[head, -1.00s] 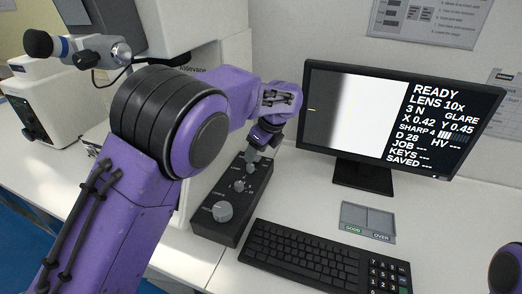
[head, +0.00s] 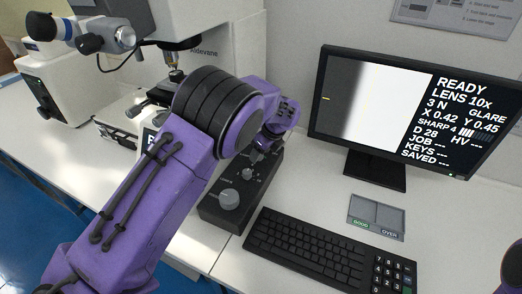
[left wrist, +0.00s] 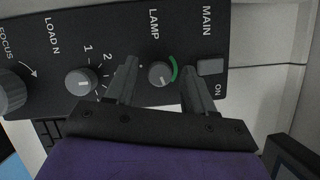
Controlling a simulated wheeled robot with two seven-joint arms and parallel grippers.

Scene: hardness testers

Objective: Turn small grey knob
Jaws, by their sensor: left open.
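The small grey knob (left wrist: 161,74), labelled LAMP and with a green arc beside it, sits on a black control box (head: 213,211). My left gripper (head: 270,146) is over the far end of the box in the head view and hides that knob there. In the left wrist view its two fingers stand open on either side of the LAMP knob, with a gap visible at each side. Whether the fingertips are down at the knob's height is hard to tell. My right gripper is out of view.
A LOAD N knob (left wrist: 82,82) and a larger FOCUS knob (left wrist: 10,92) are on the same box, and a MAIN switch (left wrist: 210,67) is on the other side. A keyboard (head: 305,246), a monitor (head: 375,165) and a GOOD/OVER pad (head: 377,216) stand nearby.

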